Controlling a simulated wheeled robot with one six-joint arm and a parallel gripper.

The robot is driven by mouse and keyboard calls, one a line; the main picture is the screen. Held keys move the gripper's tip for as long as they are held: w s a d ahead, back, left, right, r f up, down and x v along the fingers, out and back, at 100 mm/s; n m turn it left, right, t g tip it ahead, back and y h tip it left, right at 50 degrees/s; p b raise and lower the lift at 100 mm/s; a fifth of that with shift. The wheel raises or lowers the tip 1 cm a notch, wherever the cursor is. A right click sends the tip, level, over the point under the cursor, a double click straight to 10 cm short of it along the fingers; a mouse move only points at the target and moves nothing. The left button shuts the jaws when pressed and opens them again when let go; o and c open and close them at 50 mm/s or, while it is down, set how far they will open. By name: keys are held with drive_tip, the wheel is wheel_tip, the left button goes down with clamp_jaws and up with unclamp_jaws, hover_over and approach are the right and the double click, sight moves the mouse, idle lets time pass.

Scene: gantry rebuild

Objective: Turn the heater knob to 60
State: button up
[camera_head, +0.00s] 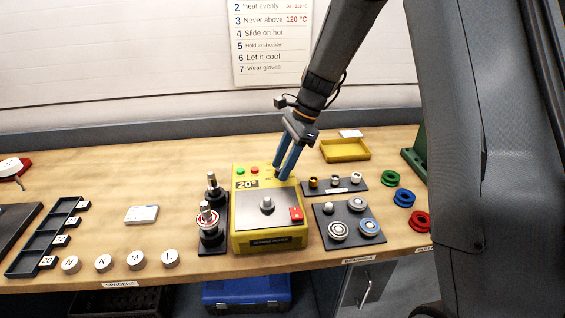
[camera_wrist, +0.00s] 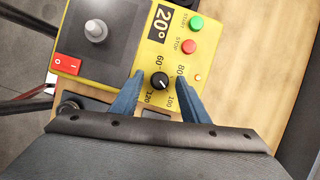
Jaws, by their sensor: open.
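The yellow heater (camera_head: 242,243) stands on the bench with a dark top plate and a metal post. Its display (camera_head: 247,184) reads 20°. In the wrist view the black heater knob (camera_wrist: 159,81) sits on the yellow panel, with the labels 60, 80, 100 and 120 around it. A pale pointer mark is on the knob, but its exact setting is too small to tell. My gripper (camera_wrist: 160,73) is open, with one blue finger on each side of the knob; contact cannot be told. In the head view my gripper (camera_head: 283,177) hides the knob.
Green and red buttons (camera_wrist: 189,47) and a red switch (camera_wrist: 66,63) are on the heater. Bearing trays (camera_head: 349,236) stand close on the right, and a dark stand with posts (camera_head: 212,243) on the left. A yellow tray (camera_head: 345,157) lies behind.

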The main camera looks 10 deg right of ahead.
drive_tip(key=c, duration=1)
